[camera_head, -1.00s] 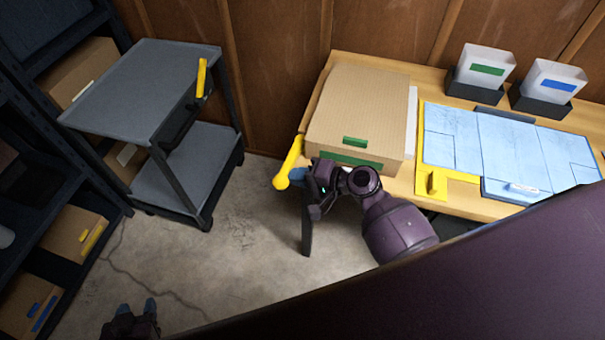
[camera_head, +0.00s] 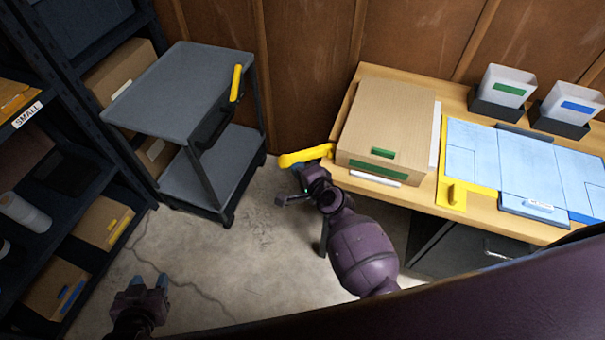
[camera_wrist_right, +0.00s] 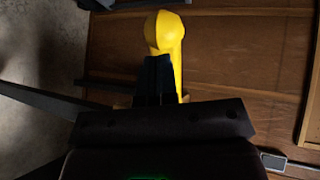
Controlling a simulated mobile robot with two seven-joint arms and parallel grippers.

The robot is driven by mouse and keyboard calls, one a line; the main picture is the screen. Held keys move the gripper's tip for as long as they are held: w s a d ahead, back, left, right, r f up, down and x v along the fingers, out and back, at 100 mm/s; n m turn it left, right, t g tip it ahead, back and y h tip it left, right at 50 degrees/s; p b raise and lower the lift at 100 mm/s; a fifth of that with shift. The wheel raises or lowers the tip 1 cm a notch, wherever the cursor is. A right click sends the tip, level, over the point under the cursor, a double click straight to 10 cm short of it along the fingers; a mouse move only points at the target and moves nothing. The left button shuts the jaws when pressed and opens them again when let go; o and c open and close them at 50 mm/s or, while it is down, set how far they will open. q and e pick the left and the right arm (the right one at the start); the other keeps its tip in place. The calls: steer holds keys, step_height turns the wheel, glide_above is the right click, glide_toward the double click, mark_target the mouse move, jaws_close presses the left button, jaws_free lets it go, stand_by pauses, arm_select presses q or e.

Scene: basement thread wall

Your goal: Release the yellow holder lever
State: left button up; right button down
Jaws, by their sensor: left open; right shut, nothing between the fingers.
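The yellow holder lever (camera_head: 305,156) sticks out to the left from the bench's left edge, beside the cardboard box (camera_head: 385,125). Its rounded knob is at the outer end. My right gripper (camera_head: 298,178) is just below the lever, with shut, empty fingers. In the right wrist view the lever (camera_wrist_right: 166,35) lies just beyond the shut fingertips (camera_wrist_right: 157,62), which overlap its shaft; I cannot tell whether they touch. My left gripper (camera_head: 150,284) is open and empty, low over the floor at the lower left.
The wooden bench (camera_head: 480,215) carries a blue panel (camera_head: 525,160), a yellow bracket (camera_head: 452,195) and two bins. A grey cart (camera_head: 185,85) with a yellow handle (camera_head: 236,82) stands left. Dark shelving lines the far left. Floor between cart and bench is clear.

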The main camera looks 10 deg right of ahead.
steer(key=shift+w+a, duration=0.25)
steer(key=shift+w, duration=0.25)
steer(key=shift+w+r, duration=0.1)
steer(key=shift+w+a+r, duration=0.1)
steer(key=shift+a+r, duration=0.05)
stand_by(0.3)
